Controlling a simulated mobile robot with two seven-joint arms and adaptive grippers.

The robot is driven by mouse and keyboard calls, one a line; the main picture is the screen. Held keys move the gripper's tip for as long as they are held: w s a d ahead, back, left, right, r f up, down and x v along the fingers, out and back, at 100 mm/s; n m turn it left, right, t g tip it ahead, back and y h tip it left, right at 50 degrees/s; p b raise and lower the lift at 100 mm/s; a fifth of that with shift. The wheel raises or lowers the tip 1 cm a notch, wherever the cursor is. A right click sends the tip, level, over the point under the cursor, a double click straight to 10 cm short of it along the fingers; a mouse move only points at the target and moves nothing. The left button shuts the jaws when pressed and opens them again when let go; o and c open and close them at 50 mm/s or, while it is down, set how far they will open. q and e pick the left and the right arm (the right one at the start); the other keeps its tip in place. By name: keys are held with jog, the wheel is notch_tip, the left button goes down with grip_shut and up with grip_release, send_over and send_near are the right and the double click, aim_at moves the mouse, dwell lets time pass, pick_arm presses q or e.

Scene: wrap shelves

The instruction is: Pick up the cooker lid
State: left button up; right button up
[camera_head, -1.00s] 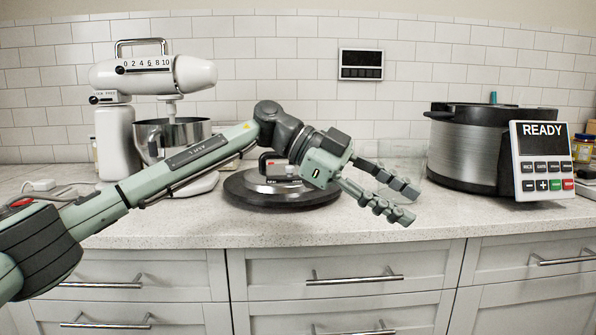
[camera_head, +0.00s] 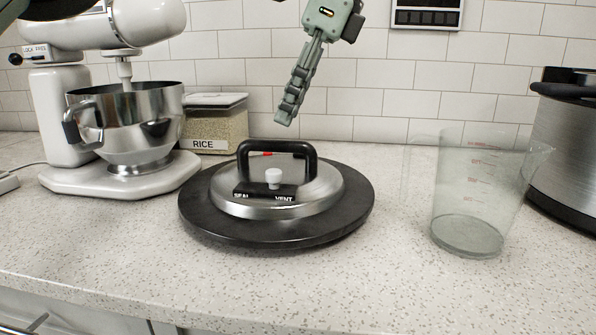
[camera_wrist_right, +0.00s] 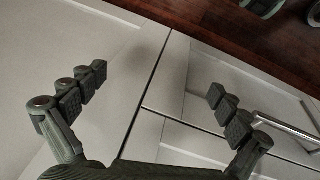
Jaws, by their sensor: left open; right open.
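The cooker lid (camera_head: 315,190) is a round silver lid with a black arched handle and a dark panel marked SEAL and VENT with a white knob. It rests on a dark round board (camera_head: 240,235) on the counter. My left gripper (camera_head: 290,105) hangs above and behind the lid's handle in the head view, fingers pointing down, apart from the lid. Its fingers overlap in this view. My right gripper (camera_wrist_right: 150,95) shows in the right wrist view, open and empty, in front of pale cabinet fronts and low over the wooden floor.
A stand mixer with a steel bowl (camera_head: 130,125) stands at left, with a rice container (camera_head: 215,125) behind it. A clear measuring jug (camera_head: 470,200) stands right of the board, and the cooker body (camera_head: 565,150) is at the right edge. The counter in front is clear.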

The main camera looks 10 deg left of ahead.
aim_at(276, 145)
pick_arm(q)
jog(key=b+x, duration=0.2)
jog(key=x, duration=0.5)
jog(key=shift+w+d, duration=0.15)
jog(key=shift+f, duration=0.4)
grip_shut()
pick_arm(e)
jog(key=shift+s+d+r, duration=0.15)
jog(key=shift+r, duration=2.3)
pick_arm(q)
jog(key=shift+r, duration=0.15)
